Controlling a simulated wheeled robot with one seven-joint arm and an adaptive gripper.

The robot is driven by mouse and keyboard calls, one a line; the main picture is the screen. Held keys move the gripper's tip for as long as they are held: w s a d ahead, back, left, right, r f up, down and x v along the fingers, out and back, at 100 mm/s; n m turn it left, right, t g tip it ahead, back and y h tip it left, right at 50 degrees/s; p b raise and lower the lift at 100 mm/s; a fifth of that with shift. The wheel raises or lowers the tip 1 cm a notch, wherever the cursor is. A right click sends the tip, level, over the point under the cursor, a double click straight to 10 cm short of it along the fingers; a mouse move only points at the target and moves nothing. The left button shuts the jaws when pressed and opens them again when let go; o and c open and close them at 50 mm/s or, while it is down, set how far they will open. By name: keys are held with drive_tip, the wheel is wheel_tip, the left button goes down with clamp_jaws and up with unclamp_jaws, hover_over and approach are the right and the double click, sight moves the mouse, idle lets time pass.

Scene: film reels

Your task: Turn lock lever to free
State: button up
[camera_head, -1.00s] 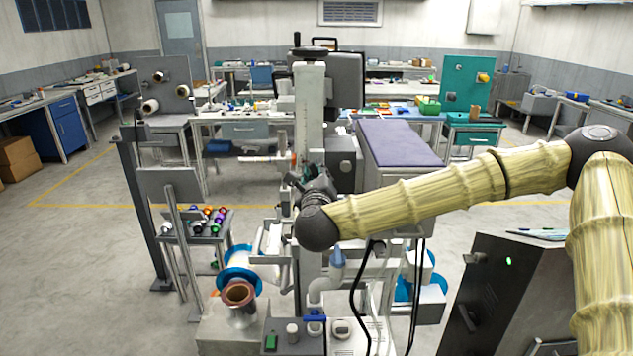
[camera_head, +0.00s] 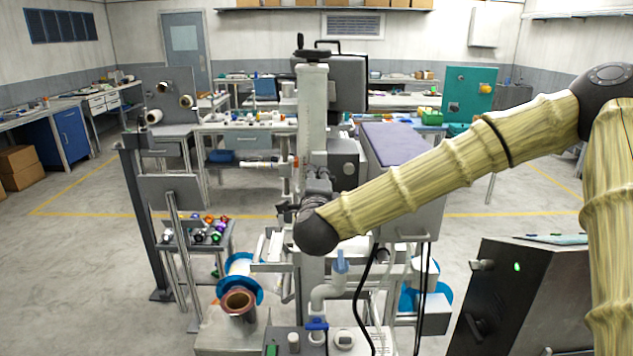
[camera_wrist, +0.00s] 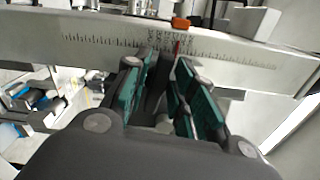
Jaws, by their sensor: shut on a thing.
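My gripper (camera_wrist: 163,92) has its green-padded fingers on either side of a thin dark grey piece (camera_wrist: 157,85). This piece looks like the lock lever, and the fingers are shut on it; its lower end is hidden. Right behind it, a white beam (camera_wrist: 90,38) carries a printed scale, a red pointer (camera_wrist: 177,48) and an orange cap (camera_wrist: 181,22). In the head view my gripper is mostly hidden by my wrist, at the upright column (camera_head: 312,115) of the machine. The lever cannot be made out there.
A grey cabinet (camera_head: 500,290) stands at the right front. A copper-coloured reel (camera_head: 238,303) and a blue-rimmed reel (camera_head: 240,268) sit low at the machine's left. A rack with colourful spools (camera_head: 205,232) is further left. Black cables (camera_head: 365,300) hang below my forearm. Open floor lies left.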

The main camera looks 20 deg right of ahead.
drive_tip(key=shift+f+n, duration=0.1)
drive_tip(key=shift+n, duration=0.7)
drive_tip(key=o, duration=0.8)
drive_tip(key=shift+c, duration=0.2)
drive_tip(key=shift+s, duration=0.15)
drive_tip(key=v, duration=1.1)
drive_tip(key=shift+s, duration=0.35)
drive_tip(key=shift+a, duration=0.2)
